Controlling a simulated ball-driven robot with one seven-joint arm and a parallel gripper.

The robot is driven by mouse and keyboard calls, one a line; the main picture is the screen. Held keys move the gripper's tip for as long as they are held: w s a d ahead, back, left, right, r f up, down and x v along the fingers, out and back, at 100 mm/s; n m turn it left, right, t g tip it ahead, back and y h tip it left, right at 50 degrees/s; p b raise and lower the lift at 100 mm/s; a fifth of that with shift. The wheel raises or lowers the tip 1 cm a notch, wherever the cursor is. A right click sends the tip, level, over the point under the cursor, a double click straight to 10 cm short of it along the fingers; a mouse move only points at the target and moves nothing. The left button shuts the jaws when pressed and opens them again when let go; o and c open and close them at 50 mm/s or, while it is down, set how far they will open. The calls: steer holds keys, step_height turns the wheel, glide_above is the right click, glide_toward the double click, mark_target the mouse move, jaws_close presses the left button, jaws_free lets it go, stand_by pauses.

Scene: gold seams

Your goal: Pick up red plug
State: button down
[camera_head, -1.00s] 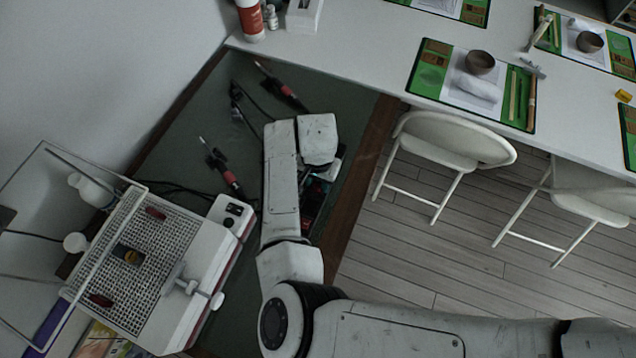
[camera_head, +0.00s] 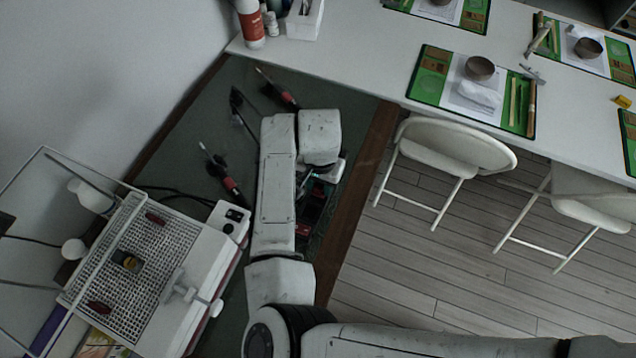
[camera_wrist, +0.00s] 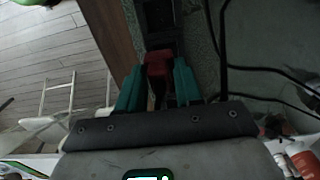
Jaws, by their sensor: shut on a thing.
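The red plug (camera_wrist: 158,62) shows in the wrist view as a red block between the two teal fingers of my gripper (camera_wrist: 157,76). My gripper is shut on it. A dark elongated object (camera_wrist: 160,18) lies just beyond the plug; I cannot tell whether the two are joined. In the head view my arm covers most of this spot. Only a bit of teal finger and a dark and red object (camera_head: 312,207) show beside the arm, on the green work surface.
Two red-handled tools (camera_head: 232,186) with thin tips and black cables lie on the green surface (camera_head: 185,150). A white box with a mesh top (camera_head: 150,245) stands at left. A white table (camera_head: 370,50) with place mats runs along the back. White folding chairs (camera_head: 455,147) stand at right.

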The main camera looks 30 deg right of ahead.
steer(key=s+a+r+p, duration=0.3)
steer(key=s+r, duration=0.8)
steer(key=s, duration=0.1)
steer(key=shift+s, duration=0.15)
stand_by(0.3)
steer(key=shift+a+r, duration=0.1)
steer(key=shift+r, duration=0.1)
steer(key=shift+r, duration=1)
